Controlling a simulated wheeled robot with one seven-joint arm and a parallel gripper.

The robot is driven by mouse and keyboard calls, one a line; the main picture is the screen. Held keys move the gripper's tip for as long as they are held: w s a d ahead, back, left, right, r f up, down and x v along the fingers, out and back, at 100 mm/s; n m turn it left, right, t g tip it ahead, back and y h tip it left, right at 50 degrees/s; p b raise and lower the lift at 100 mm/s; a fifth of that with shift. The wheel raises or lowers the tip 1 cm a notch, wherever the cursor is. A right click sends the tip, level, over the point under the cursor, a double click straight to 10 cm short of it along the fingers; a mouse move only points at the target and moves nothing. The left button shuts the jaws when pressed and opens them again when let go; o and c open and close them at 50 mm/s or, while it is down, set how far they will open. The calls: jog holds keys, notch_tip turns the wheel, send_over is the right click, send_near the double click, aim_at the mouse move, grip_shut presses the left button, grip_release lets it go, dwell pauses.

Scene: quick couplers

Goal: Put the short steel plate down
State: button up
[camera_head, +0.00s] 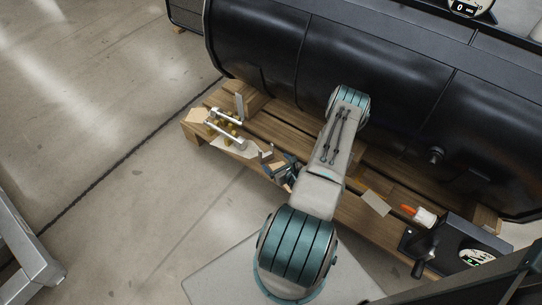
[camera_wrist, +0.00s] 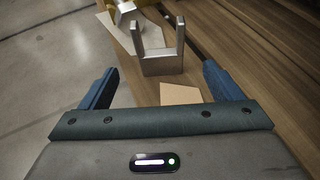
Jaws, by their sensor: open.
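In the wrist view a grey steel piece (camera_wrist: 161,64), flat in front with two upright prongs, stands on the wooden surface beyond my fingers. It appears small in the head view (camera_head: 266,153). I cannot tell for sure whether it is the short steel plate. My gripper (camera_wrist: 158,88) is open, its blue fingers wide apart with nothing between them touching either one. In the head view my gripper (camera_head: 285,171) is low over the pallet's front edge, partly hidden by my arm. Another thin grey plate (camera_head: 239,105) stands upright farther back on the left.
A wooden pallet (camera_head: 375,160) lies before a large black tank (camera_head: 340,60). A tan square (camera_wrist: 180,94) lies close to my fingers. A steel-and-brass assembly (camera_head: 228,128) sits at left. An orange-and-white tool (camera_head: 418,214) and a black device (camera_head: 462,247) are at right.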

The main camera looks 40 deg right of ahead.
jog(key=p+v, duration=0.1)
jog(key=v, duration=0.4)
jog(key=w+a+r+n+y, duration=0.3)
jog(key=w+r+n+y, duration=0.1)
jog(key=r, duration=0.3)
jog(key=w+a+r+n+y, duration=0.3)
jog(key=a+r+n, duration=0.1)
jog(key=r, duration=0.2)
jog(key=a+r+n+g+y, duration=0.6)
jog(key=a+r+n, duration=0.35)
jog(key=r, duration=0.35)
jog(key=s+a+r+n+g+h, duration=0.3)
jog(key=s+a+r+n+g, duration=0.45)
jog(key=a+r+n, duration=0.2)
jog(key=s+d+r+n+t+h, duration=0.1)
jog(key=s+r+n+h, duration=0.8)
jog(key=r, duration=0.1)
jog(key=shift+s+n, duration=0.15)
jog(key=shift+n, duration=0.25)
jog(key=shift+r, duration=0.1)
